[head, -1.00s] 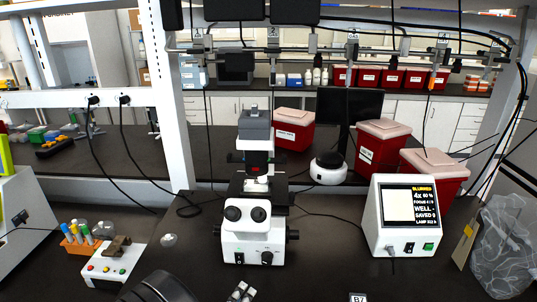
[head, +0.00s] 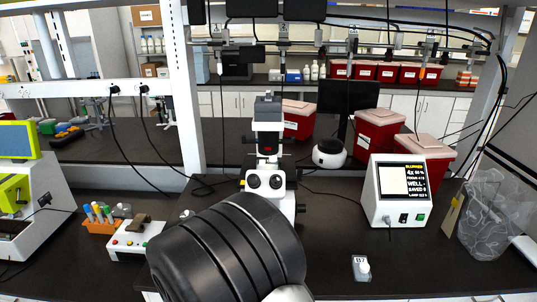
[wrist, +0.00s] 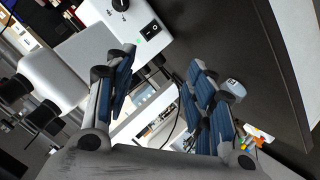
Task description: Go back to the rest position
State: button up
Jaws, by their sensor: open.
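My gripper (wrist: 158,62) shows in the wrist view with its two blue-padded fingers apart. The gap between them holds nothing that I can see. Behind the left finger is the white microscope base with its knob and switch (wrist: 148,28), apparently tilted in this view. The microscope (head: 266,182) stands upright on the dark bench in the head view. My dark arm hides its lower part there, and my gripper's fingers are not visible.
A screen box (head: 398,190) stands right of the microscope, with a small B7 item (head: 361,268) in front. A tube rack (head: 100,226) and a button box (head: 136,240) are at left. Red bins (head: 378,133) stand behind.

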notch_tip(320, 180, up, 10)
jog(key=d+f+m+g+y, duration=0.1)
jog(key=d+m+g+y, duration=0.1)
jog(key=y, duration=0.2)
jog(key=s+d+r+g+y, duration=0.2)
jog(key=s+d+r, duration=0.4)
jog(key=s+r, duration=0.1)
jog(key=s+d+m+g+h, duration=0.2)
jog(key=s+d, duration=0.6)
jog(key=s, duration=0.3)
jog(key=s+d+m+g+h, duration=0.1)
jog(key=s+d+m+h, duration=0.1)
jog(key=s+d, duration=0.6)
jog(key=s, duration=0.2)
jog(key=shift+s+d+m+g, duration=0.2)
jog(key=shift+s+m+g, duration=0.1)
jog(key=shift+s+g, duration=0.1)
jog(key=shift+r, duration=0.1)
